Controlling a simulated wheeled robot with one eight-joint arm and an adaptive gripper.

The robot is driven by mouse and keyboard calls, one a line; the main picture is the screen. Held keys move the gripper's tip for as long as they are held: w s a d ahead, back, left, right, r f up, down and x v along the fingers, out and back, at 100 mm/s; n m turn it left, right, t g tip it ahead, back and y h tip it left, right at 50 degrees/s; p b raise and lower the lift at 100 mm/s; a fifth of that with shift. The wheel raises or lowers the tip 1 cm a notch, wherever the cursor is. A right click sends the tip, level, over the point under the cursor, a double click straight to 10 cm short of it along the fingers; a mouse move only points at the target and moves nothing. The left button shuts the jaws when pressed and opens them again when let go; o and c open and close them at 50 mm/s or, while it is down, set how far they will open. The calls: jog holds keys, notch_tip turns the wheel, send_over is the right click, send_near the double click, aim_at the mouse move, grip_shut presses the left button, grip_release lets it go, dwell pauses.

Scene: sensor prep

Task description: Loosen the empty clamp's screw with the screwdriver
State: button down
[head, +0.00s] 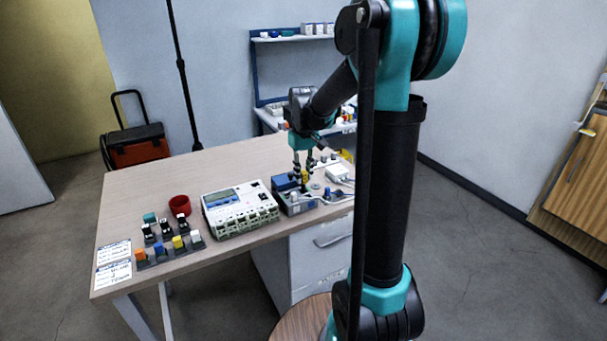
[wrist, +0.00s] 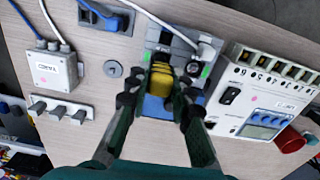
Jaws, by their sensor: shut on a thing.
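My gripper (head: 304,172) is shut on a yellow-handled tool, which looks like the screwdriver (wrist: 163,82). In the wrist view my gripper (wrist: 160,92) has one dark finger on each side of the yellow handle. The handle stands over a grey and blue clamp block (wrist: 183,46), also in the head view (head: 284,188). The block shows a dark opening near the top and green marks on both sides. A white plug with a cable sits in its right part. The tool's tip and the screw are hidden, so I cannot tell whether they touch.
A white instrument (head: 240,208) with a display stands left of the block. A red cup (head: 180,205) and several coloured connectors (head: 168,249) are farther left. A white labelled box (wrist: 56,70) with cables is on the block's other side. The back left tabletop is clear.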

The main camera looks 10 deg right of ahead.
jog(key=n, duration=0.4)
jog(key=shift+n, duration=0.4)
jog(key=n, duration=0.4)
jog(key=shift+n, duration=0.4)
jog(key=n, duration=0.9)
jog(key=c, duration=1)
grip_release()
